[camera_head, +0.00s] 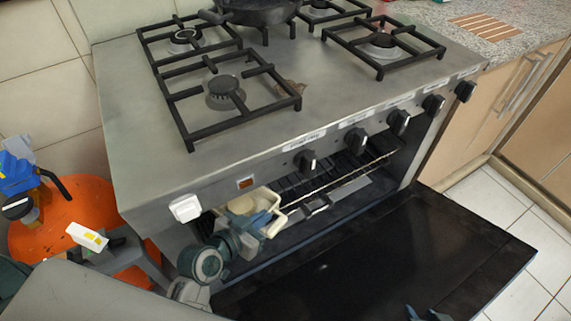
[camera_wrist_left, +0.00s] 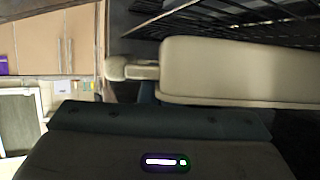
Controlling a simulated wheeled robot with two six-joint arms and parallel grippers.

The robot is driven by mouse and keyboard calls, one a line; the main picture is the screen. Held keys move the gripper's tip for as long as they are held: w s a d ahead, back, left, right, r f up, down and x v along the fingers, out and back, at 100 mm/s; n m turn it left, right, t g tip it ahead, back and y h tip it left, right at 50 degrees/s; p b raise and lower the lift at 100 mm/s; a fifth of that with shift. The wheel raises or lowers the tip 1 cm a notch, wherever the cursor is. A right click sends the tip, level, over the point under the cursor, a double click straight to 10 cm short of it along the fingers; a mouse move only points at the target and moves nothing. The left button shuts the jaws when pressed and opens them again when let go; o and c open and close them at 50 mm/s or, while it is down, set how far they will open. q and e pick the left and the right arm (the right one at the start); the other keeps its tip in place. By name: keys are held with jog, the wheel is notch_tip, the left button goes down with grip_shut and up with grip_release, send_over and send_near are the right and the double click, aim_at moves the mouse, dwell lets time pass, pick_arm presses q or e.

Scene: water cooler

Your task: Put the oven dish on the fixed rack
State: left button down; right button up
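The cream oven dish (camera_head: 241,206) is at the left end of the open oven front, its far part inside the opening. In the left wrist view the dish's side (camera_wrist_left: 235,72) fills the upper right, with an end handle (camera_wrist_left: 128,69). My left gripper (camera_head: 262,223) is at the dish's near side and appears shut on it; its fingertips are mostly hidden. Dark wire racks (camera_head: 305,186) show inside the oven, right of the dish, and in the wrist view (camera_wrist_left: 265,14). I cannot tell which is the fixed one. My right gripper (camera_head: 425,315) shows only its separated fingertips at the bottom edge.
The black oven door (camera_head: 390,255) is folded down in front. Black knobs (camera_head: 357,140) line the stove front above the opening. A pan (camera_head: 258,10) stands on the burners.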

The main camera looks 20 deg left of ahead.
aim_at(272, 197)
pick_arm(q)
jog(key=w+d, duration=0.1)
jog(key=w, duration=0.3)
jog(key=w+d+f, duration=0.1)
jog(key=w, duration=0.4)
jog(key=w+d, duration=0.1)
jog(key=w, duration=0.4)
jog(key=shift+w+f, duration=0.25)
jog(key=shift+w, duration=0.05)
notch_tip(272, 197, down, 3)
jog(key=shift+f+b, duration=0.2)
jog(key=shift+b, duration=0.5)
jog(key=c, duration=1.6)
grip_release()
jog(key=shift+c, duration=0.2)
jog(key=shift+p+v, duration=0.5)
jog(key=shift+v, duration=3.35)
